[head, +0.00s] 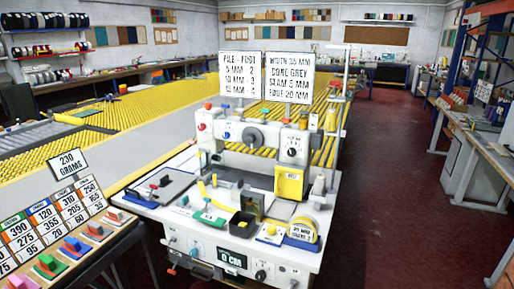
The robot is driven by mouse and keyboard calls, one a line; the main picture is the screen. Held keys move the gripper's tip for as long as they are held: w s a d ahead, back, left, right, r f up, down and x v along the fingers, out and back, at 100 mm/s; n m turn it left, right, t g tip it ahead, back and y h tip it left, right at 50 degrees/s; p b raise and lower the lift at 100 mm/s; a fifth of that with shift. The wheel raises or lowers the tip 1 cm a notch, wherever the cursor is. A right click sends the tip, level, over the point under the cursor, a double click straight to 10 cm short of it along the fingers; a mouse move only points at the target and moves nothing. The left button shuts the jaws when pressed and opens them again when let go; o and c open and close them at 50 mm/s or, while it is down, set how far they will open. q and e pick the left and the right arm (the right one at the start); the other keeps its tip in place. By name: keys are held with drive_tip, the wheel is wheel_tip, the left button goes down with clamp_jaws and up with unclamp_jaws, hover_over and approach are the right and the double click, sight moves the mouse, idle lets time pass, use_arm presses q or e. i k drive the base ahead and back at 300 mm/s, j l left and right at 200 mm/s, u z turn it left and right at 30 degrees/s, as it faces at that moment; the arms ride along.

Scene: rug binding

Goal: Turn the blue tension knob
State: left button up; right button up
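The white binding machine (265,225) stands in the middle of the view. A small blue knob (226,135) shows on the left part of its upper front panel. A red knob (201,127) sits to the left of it and a large dark dial (252,136) to the right. The blue knob is too small to tell which way it is turned. Neither of my grippers is in view, and nothing touches the knob.
A side table at lower left holds number cards (52,222) and several coloured blocks (73,244). The machine bed carries a black bin (242,224) and a yellow tape roll (303,230). Two signs (241,75) stand above it. Red floor (405,200) is clear to the right.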

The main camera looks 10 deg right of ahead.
sight(226, 136)
drive_tip(key=i+j+u, duration=0.15)
drive_tip(key=i, duration=0.25)
drive_tip(key=i+j+u, duration=0.15)
drive_tip(key=i, duration=0.25)
